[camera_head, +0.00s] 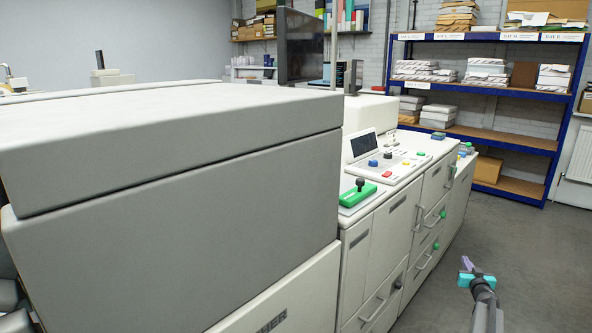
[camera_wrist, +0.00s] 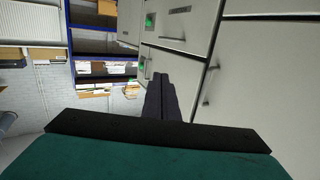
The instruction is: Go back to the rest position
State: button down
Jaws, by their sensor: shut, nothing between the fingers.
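My gripper (camera_head: 466,262) shows at the lower right in the head view, with a teal body and purple-grey fingers, out over the grey floor. In the wrist view its dark fingers (camera_wrist: 160,85) lie together, shut, with nothing between them. The gripper is apart from the cabinets in the head view.
A large grey-white machine (camera_head: 180,180) fills the left. A control panel (camera_head: 385,163) and a green lever base (camera_head: 358,195) sit on its lower section. Cabinet handles (camera_head: 419,217) stick out. A blue shelf rack (camera_head: 560,120) stands behind. Grey floor (camera_head: 530,250) at right is clear.

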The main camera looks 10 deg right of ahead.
jog(key=s+a+f+m+g, duration=0.15)
jog(key=a+f+g, duration=0.25)
jog(key=a+f, duration=0.9)
jog(key=s+a+f+n+g, duration=0.1)
jog(key=s+a+f+g, duration=0.2)
jog(key=a+f, duration=1)
jog(key=s+a+f+g+y, duration=0.15)
jog(key=s+a, duration=0.25)
jog(key=a, duration=0.4)
jog(key=s+a+f+g+y, duration=0.1)
jog(key=s+a+f+g, duration=0.2)
jog(key=a, duration=0.5)
jog(key=s+a+f+n+g+y, duration=0.1)
jog(key=s+a+f+g, duration=0.15)
jog(key=s+a, duration=0.65)
jog(key=s+a+f+n+g+y, duration=0.1)
jog(key=s+a+f+n+y, duration=0.15)
jog(key=s+a, duration=0.55)
jog(key=s+a+r+n+g, duration=0.1)
jog(key=s+a+g, duration=0.2)
jog(key=s+a, duration=0.4)
jog(key=s+a+n+g+y, duration=0.1)
jog(key=s+a+g, duration=0.1)
jog(key=s+a, duration=0.5)
jog(key=s, duration=0.6)
jog(key=shift+a+r+g+y, duration=0.15)
jog(key=shift+r+g+y, duration=0.15)
jog(key=shift+r+g, duration=0.1)
